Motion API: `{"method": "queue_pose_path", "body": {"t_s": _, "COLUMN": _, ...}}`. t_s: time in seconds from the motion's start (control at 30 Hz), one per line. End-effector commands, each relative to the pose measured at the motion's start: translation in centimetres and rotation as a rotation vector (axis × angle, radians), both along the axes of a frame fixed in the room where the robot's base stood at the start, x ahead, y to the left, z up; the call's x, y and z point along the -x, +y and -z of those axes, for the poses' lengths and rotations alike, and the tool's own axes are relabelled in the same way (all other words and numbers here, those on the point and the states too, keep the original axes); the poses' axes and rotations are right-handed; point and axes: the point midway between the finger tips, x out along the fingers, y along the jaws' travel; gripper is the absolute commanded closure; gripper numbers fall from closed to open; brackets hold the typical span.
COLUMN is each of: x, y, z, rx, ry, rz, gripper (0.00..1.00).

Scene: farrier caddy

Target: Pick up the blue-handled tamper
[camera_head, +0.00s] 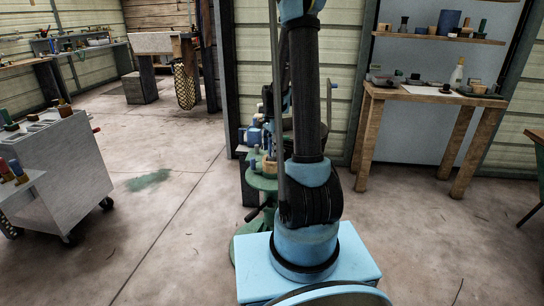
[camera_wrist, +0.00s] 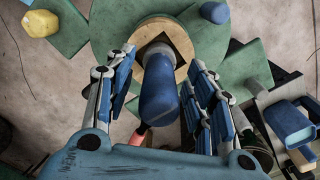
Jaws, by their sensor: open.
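The blue-handled tamper (camera_wrist: 160,92) stands in the middle of the wrist view, its blue handle pointing up toward the camera. Below the handle is what looks like a round, pale wooden part with a dark square in it. My gripper (camera_wrist: 162,78) is open, with one finger on each side of the handle. A gap shows between the handle and each finger, so nothing is gripped. In the head view my arm hides most of the work spot, and I cannot make out the tamper or the fingers clearly there.
A green round stand (camera_head: 262,181) shows partly behind my arm. In the wrist view, a yellow object (camera_wrist: 40,23) lies at upper left and a blue block (camera_wrist: 287,122) at right. A grey wheeled cart (camera_head: 75,160) stands left; a wooden table (camera_head: 430,94) stands right.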

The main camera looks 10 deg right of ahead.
Motion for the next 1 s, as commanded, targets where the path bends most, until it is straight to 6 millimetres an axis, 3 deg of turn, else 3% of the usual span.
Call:
{"method": "queue_pose_path", "body": {"t_s": 0.37, "x": 0.03, "y": 0.00, "z": 1.04, "rx": 0.000, "ry": 0.000, "rz": 0.000, "gripper": 0.51}}
{"method": "queue_pose_path", "body": {"t_s": 0.43, "x": 0.03, "y": -0.02, "z": 1.04, "rx": 0.000, "ry": 0.000, "rz": 0.000, "gripper": 0.60}}
{"method": "queue_pose_path", "body": {"t_s": 0.6, "x": 0.03, "y": -0.13, "z": 1.03, "rx": 0.000, "ry": 0.000, "rz": 0.002, "gripper": 0.98}}
{"method": "queue_pose_path", "body": {"t_s": 1.0, "x": 0.04, "y": -0.11, "z": 0.64, "rx": 0.000, "ry": 0.000, "rz": 0.001, "gripper": 1.00}}
